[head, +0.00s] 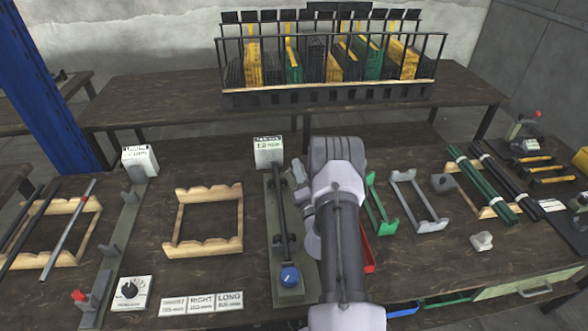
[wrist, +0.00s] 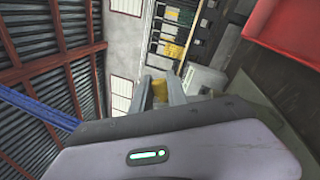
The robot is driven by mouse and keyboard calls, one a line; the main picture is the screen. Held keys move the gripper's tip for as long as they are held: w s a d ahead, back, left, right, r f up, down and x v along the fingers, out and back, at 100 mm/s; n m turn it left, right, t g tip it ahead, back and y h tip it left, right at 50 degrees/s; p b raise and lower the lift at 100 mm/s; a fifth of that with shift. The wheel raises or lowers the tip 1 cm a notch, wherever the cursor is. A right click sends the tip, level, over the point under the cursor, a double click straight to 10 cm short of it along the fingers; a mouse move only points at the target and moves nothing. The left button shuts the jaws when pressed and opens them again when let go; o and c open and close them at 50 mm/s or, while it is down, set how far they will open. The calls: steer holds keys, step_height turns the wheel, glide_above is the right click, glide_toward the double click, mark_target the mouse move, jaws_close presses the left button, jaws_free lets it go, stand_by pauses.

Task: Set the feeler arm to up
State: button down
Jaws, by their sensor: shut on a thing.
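In the wrist view my gripper (wrist: 161,92) has its two grey fingers close together with a small yellow piece (wrist: 159,96) between them. I cannot tell for sure whether this piece is part of the feeler arm. Left of my arm, a narrow green-grey fixture plate (head: 291,294) carries a dark rod and a blue knob (head: 290,276). A white labelled box (head: 268,151) stands at its far end. The feeler arm's position is not clear.
An empty wooden cradle (head: 203,246) and a dial box (head: 130,290) lie to the left. Green (head: 376,205) and grey (head: 417,205) brackets stand close right of my arm, with a red tray (head: 369,257) beside it. A loaded rack (head: 330,97) is on the back table.

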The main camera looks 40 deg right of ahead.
steer(key=shift+s+d+r+m+h+p, duration=0.15)
steer(key=shift+d+m+h, duration=0.1)
steer(key=shift+m, duration=0.45)
steer(key=shift+s+d+f+m+h+p, duration=0.1)
steer(key=shift+s+d+m+h+p, duration=0.15)
steer(key=shift+m, duration=0.45)
steer(key=shift+s+d+r+m+h+p, duration=0.1)
steer(key=shift+d+m+h, duration=0.2)
steer(key=shift+m, duration=0.4)
steer(key=shift+g, duration=0.3)
steer(key=c, duration=1.3)
jaws_free()
steer(key=shift+f, duration=0.2)
